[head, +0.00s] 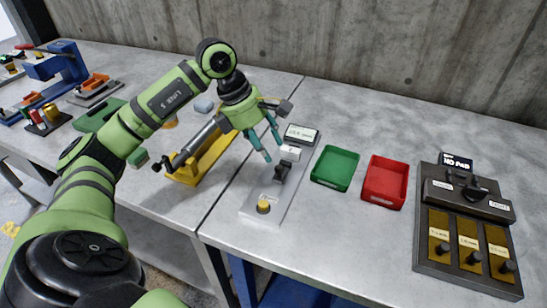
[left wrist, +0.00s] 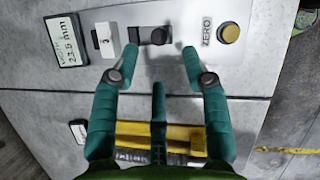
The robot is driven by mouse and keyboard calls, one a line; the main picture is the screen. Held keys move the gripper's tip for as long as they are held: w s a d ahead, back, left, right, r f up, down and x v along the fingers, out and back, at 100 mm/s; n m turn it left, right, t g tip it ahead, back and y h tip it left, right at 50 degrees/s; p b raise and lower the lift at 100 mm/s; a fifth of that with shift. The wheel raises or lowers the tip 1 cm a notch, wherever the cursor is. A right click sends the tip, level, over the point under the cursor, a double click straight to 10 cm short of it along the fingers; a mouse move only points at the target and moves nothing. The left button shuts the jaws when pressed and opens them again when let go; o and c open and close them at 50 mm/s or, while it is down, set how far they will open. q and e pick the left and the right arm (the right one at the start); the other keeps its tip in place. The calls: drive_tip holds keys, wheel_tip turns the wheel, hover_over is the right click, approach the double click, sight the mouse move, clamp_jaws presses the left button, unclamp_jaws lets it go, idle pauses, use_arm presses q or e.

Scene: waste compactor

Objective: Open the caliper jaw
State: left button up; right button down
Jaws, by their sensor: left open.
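The caliper (head: 247,211) is a pale grey plate with a display (head: 301,134), a white block (head: 290,153), a dark slider block (head: 281,172) and a yellow button (head: 263,206). In the left wrist view, the display (left wrist: 67,53) seems to read about 23.6 mm, and ZERO is printed beside the yellow button (left wrist: 229,33). A gap shows there between the white block (left wrist: 104,40) and the dark slider (left wrist: 153,36). My left gripper (head: 272,150) is open and empty at the plate's left side, its fingers (left wrist: 160,52) spread near the slider. Contact cannot be told. My right gripper is out of view.
A green tray (head: 335,168) and a red tray (head: 385,183) stand right of the caliper. A dark panel with yellow plates (head: 467,220) is at the far right. A yellow stand (head: 203,162) is close on the left. Clear table lies behind the trays.

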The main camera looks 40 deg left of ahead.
use_arm(q)
drive_tip(key=v, duration=0.5)
drive_tip(key=shift+r, duration=0.2)
